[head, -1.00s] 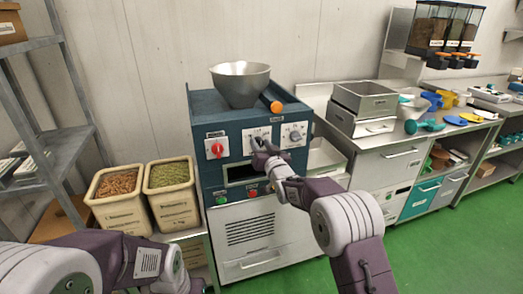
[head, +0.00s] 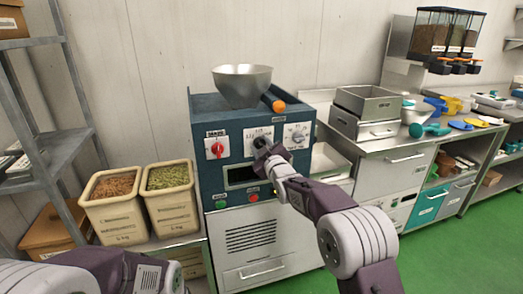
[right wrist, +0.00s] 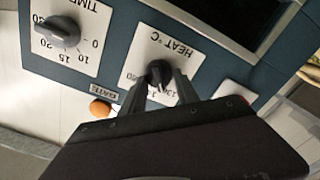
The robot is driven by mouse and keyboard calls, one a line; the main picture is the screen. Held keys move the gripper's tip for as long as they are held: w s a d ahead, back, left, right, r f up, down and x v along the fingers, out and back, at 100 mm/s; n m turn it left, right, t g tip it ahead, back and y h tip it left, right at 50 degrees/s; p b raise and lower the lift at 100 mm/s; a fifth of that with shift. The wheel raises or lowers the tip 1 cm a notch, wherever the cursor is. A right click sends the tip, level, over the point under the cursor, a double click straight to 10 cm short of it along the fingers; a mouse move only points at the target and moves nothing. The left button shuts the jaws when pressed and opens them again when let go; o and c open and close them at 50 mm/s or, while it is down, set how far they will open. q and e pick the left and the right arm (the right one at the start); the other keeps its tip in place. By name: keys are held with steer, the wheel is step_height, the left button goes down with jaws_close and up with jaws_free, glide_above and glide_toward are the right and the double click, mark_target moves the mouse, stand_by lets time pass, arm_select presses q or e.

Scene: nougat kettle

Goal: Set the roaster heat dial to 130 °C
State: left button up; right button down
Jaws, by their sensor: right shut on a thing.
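The roaster (head: 203,178) is a dark teal cabinet with a row of dials on its front. Its heat dial is the middle one, a dark knob (right wrist: 160,72) on a white plate (head: 251,134) marked HEAT °C. My right gripper (head: 262,146) is at this dial, its fingers shut on the knob from two sides. In the right wrist view the fingers (right wrist: 159,88) reach the knob, and the plate appears upside down. The fingers hide part of the scale, and I cannot read where the knob points. My left arm shows at lower left, but its gripper is out of view.
The time dial (right wrist: 62,30) sits beside the heat plate, and a red main switch (head: 216,147) is on its other side. A metal hopper (head: 243,85) and an orange-ended handle (head: 279,106) are above. Bins of nuts (head: 116,222) stand left; a steel counter (head: 395,146) stands right.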

steer(key=shift+f+n+b, duration=0.1)
steer(key=shift+n+b, duration=0.35)
steer(key=shift+n, duration=0.65)
steer(key=c, duration=0.9)
jaws_free()
steer(key=v, duration=0.9)
